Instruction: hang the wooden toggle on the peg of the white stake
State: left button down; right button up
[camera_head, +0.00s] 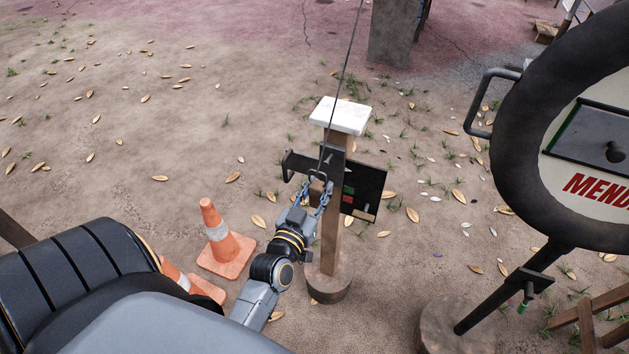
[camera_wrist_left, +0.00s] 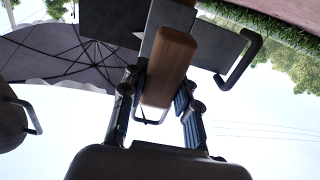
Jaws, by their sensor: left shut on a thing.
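The stake (camera_head: 332,225) is a wooden post with a white cap (camera_head: 341,114), standing upright on a round base. A dark peg (camera_head: 297,163) with an upturned end sticks out to the left near its top, and a hooked dark bar (camera_wrist_left: 243,62) shows in the left wrist view. My left gripper (camera_head: 315,196) is just in front of the post, below the peg. It is shut on the wooden toggle (camera_wrist_left: 168,68), which shows between its fingers in the left wrist view. A thin cord (camera_head: 347,60) with a wire loop runs up from the toggle. My right gripper is not in view.
A dark panel (camera_head: 369,190) is fixed to the stake's right side. Orange cones (camera_head: 222,241) stand at the left of my left gripper. A large round sign (camera_head: 595,178) on a pole is at the right. Leaf-strewn ground is open behind.

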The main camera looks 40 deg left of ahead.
aim_at(331, 169)
pick_arm(q)
jog(key=shift+f+b+x, duration=0.15)
jog(key=shift+b+x, duration=0.4)
jog(key=shift+x, duration=0.85)
jog(key=shift+f+b+x, duration=0.1)
jog(key=shift+b+x, duration=0.45)
jog(key=shift+x, duration=0.85)
jog(key=shift+w+a, duration=0.1)
jog(key=shift+w, duration=0.05)
jog(key=shift+w+a+r, duration=0.1)
jog(key=c, duration=1.1)
grip_release()
jog(key=shift+o, duration=0.9)
jog(key=shift+w+f, duration=0.2)
jog(key=shift+w, duration=0.15)
jog(key=shift+w+f, duration=0.3)
jog(key=shift+w, duration=0.05)
jog(key=shift+s, duration=0.15)
